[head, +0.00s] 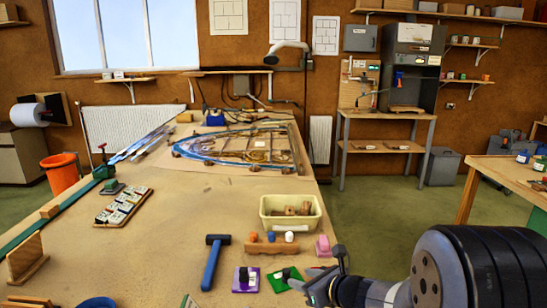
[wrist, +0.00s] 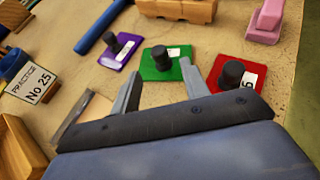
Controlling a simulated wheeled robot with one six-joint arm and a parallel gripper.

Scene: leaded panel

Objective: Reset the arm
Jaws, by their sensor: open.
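My gripper (head: 308,279) is over the near right part of the workbench in the head view, with my dark arm reaching in from the right. In the wrist view my gripper (wrist: 160,72) is open, with its two grey fingers apart and nothing between them. A green plate (wrist: 181,71) with a black knob lies just past the fingertips. A purple plate (wrist: 112,59) with a black knob lies to its left, and a red plate (wrist: 226,60) with a black knob to its right. The purple plate (head: 237,287) and green plate (head: 276,284) also show in the head view.
A blue hammer (head: 211,264), a wooden block holder (head: 262,249), a pink block (head: 323,247) and a cream bin (head: 268,222) stand nearby. A leaded panel (head: 205,155) lies at the bench's far end. In the wrist view a "Practice No 25" card (wrist: 35,83) is at left. The bench's middle is largely clear.

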